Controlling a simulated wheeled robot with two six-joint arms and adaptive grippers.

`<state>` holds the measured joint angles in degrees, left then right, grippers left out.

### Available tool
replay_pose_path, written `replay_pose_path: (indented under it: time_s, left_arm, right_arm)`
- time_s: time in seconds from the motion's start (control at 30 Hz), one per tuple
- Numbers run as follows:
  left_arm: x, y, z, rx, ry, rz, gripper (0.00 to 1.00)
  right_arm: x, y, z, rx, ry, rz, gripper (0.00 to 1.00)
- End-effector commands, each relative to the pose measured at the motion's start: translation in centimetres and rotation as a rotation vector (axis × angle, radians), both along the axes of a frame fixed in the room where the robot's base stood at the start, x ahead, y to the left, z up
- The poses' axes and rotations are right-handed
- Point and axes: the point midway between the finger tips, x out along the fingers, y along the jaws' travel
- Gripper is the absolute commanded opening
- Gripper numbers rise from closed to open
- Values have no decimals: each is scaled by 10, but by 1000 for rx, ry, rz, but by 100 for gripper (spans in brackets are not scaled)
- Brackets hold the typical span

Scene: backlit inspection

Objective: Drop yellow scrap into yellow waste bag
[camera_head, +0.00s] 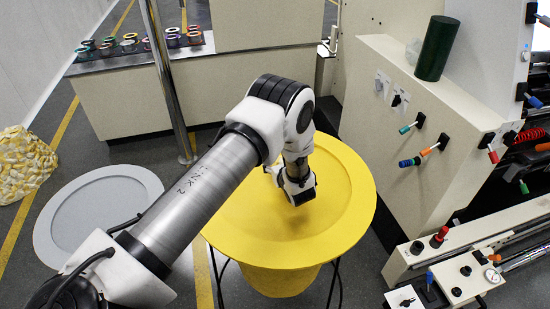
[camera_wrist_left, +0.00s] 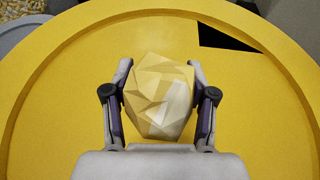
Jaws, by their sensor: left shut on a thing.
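The yellow scrap (camera_wrist_left: 158,95) is a crumpled, faceted pale yellow lump between the two fingers of my left gripper (camera_wrist_left: 159,68) in the wrist view. That gripper is shut on it, with one finger on each side. In the head view my left gripper (camera_head: 298,188) is above the yellow waste bag (camera_head: 364,195), which has a wide round rim and a yellow body below on dark thin legs. The scrap is hidden behind the gripper there. The yellow surface fills most of the wrist view behind the scrap. My right gripper is not in view.
A grey round-rimmed disc (camera_head: 60,215) is at the left, near a heap of yellow and white scrap (camera_head: 22,165). A metal pole (camera_head: 165,80) stands behind. A beige cabinet (camera_head: 430,120) with knobs and a dark green cylinder (camera_head: 437,48) is at the right.

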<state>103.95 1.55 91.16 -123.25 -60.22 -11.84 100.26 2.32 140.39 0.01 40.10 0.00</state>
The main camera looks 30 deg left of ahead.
Motion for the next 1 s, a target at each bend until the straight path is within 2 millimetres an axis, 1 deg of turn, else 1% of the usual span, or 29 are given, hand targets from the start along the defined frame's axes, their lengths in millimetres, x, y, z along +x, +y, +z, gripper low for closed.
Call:
replay_pose_path:
  time_s: [0.03,0.1,0.37,0.4,0.43,0.47,0.8,0.87,1.0]
  left_arm:
    - [0,0,-9,0,0,0,43]
    - [0,0,-12,0,-1,0,43]
    - [0,0,-13,0,-1,0,43]
    - [0,0,-13,0,-1,0,71]
    - [0,0,-13,0,-1,0,81]
    - [0,0,-13,0,-1,0,86]
    - [-1,-1,-12,1,-1,0,86]
    - [-3,-5,-10,0,0,-1,86]
    - [-17,-24,0,3,2,-3,86]
  right_arm:
    - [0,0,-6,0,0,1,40]
    - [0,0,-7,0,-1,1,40]
    - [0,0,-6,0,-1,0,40]
    - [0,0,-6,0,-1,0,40]
    - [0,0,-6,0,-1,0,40]
    - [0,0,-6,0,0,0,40]
    - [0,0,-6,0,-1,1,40]
    - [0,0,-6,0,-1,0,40]
    - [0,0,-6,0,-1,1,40]
